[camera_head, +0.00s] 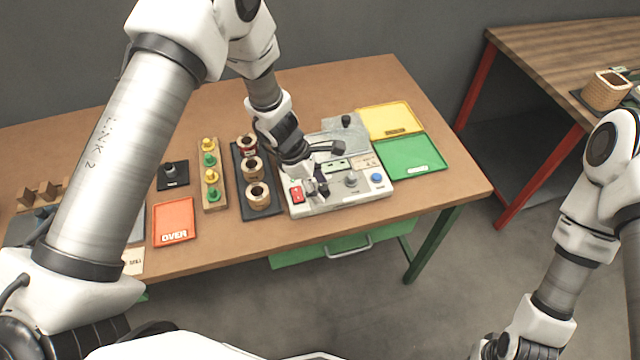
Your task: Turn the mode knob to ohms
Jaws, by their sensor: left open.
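The tester box (338,199) is a light grey unit on the workbench, with a small display (335,164) on its upper part. Its front panel has a red switch (297,195) at left, a grey knob (351,181) right of the middle and a blue button (377,178) at right. My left gripper (318,187) is open and points down over the left half of the panel, left of the grey knob. It hides part of the panel there, so I cannot tell if its fingers touch anything. The knob's setting is too small to read. My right gripper (488,350) is partly cut off at the bottom edge, away from the bench.
Left of the box stand a black tray (238,187) with several coils, a wooden peg rack (202,164) with yellow and green pieces, and an orange tray (173,222). A yellow tray (390,120) and a green tray (411,158) lie right. A second table (560,50) stands behind.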

